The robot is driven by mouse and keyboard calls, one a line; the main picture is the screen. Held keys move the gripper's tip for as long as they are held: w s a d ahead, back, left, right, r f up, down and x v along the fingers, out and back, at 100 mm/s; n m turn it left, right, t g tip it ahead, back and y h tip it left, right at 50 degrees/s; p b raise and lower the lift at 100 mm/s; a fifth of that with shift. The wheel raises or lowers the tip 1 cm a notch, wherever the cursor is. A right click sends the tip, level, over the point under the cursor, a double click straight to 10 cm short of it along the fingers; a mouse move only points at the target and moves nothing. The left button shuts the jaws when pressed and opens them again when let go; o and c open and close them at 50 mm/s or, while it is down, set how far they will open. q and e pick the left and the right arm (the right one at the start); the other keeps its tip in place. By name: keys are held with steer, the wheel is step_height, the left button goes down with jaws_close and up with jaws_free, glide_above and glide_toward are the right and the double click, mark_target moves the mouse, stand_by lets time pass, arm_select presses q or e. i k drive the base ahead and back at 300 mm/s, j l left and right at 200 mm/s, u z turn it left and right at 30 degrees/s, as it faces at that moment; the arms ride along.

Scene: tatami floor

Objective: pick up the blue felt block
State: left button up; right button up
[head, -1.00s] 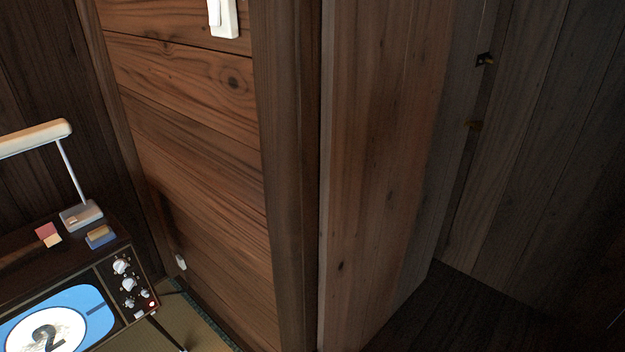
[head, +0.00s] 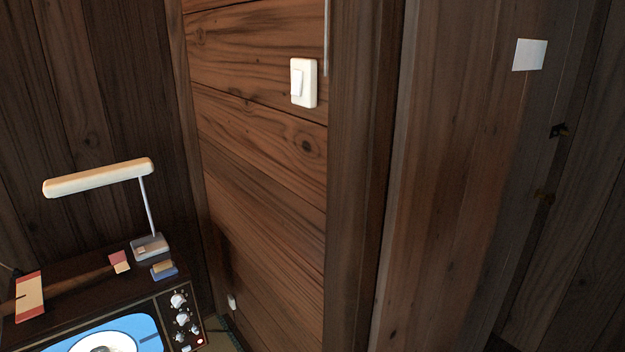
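A small block with a blue lower part and a tan top (head: 164,270) lies on top of the old television (head: 100,285), near its right end. It is the only blue block I see, at the lower left of the head view. It sits just in front of the base of a desk lamp (head: 150,248). Neither of my grippers is in view.
The lamp's cream head (head: 100,177) reaches left above the television. A pink and cream piece (head: 119,261) and a red and cream box (head: 30,296) also lie on the top. Wooden walls with a light switch (head: 304,83) stand right of the television.

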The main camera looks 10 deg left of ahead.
mark_target(163, 268)
steer(key=u, duration=1.3)
